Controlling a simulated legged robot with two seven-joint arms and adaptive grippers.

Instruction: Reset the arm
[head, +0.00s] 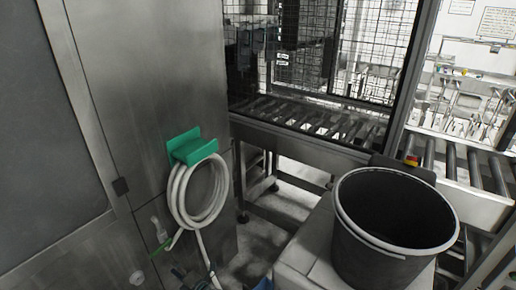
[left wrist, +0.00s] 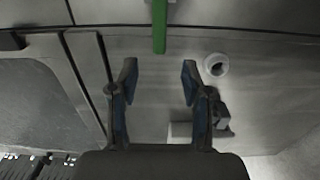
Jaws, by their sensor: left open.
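My left gripper (left wrist: 158,75) shows in the left wrist view with its two dark, blue-sided fingers spread apart. Nothing is between the fingers. They point towards a grey metal panel (left wrist: 240,45). A green strip (left wrist: 159,25) stands out past the fingertips, and a white round fitting (left wrist: 215,64) is to the right of the right finger. In the head view only small dark and blue parts show at the bottom edge, too cut off to read clearly. My right gripper is in neither view.
A steel cabinet (head: 150,70) carries a green holder (head: 193,147) with a coiled white hose (head: 203,200). A dark bucket (head: 395,225) stands on a pale box (head: 305,255) at the right. Behind is a roller conveyor (head: 310,118) with a mesh guard (head: 370,45).

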